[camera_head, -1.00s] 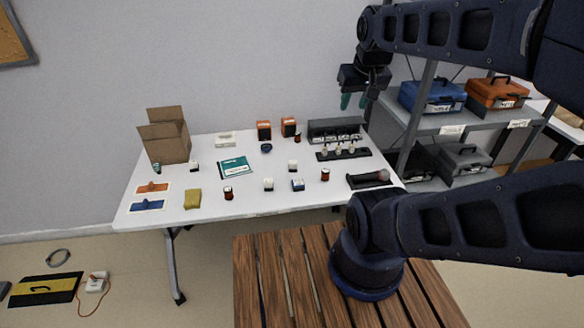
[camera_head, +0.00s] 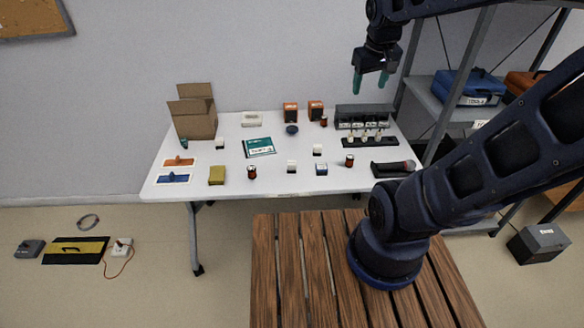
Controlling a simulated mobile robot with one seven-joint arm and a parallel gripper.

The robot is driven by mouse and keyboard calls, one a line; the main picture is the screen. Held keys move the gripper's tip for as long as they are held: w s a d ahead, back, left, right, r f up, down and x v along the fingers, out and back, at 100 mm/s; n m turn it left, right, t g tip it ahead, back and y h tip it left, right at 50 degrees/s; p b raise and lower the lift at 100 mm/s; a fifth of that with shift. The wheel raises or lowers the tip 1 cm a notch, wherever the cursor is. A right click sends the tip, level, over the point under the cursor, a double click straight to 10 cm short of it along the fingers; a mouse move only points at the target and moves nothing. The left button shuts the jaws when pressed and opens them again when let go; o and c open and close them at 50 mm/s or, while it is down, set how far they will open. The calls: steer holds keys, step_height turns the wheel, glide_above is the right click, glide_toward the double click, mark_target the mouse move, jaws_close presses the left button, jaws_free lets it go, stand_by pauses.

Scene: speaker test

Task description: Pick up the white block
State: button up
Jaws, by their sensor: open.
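Several small white-topped blocks stand on the white table. One white block (camera_head: 291,167) is near the front middle, another white block (camera_head: 317,150) is a little behind it to the right, and a third white block (camera_head: 220,144) is at the left beside the cardboard box. I cannot tell which is the task's block. My gripper (camera_head: 369,82) points down with its green fingers apart and empty. It is high in the picture, above the table's back right part, well away from the blocks.
The white table (camera_head: 240,185) also holds a cardboard box (camera_head: 195,115), a teal booklet (camera_head: 259,147), red-and-dark jars, a yellow sponge-like block (camera_head: 217,175) and a black rack (camera_head: 370,141). A metal shelf with a blue case (camera_head: 470,87) stands at the right.

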steer(key=w+a+f+n+g, duration=0.1)
steer(key=w+a+f+n, duration=0.3)
steer(key=w, duration=0.3)
steer(key=n+g+h, duration=0.3)
steer(key=n+h, duration=0.1)
steer(key=n, duration=0.6)
glide_toward(291, 163)
steer(key=shift+x, duration=5.6)
steer(key=shift+w+a, duration=0.1)
steer(key=shift+w, duration=0.05)
steer(key=shift+c, duration=0.4)
steer(key=c, duration=1)
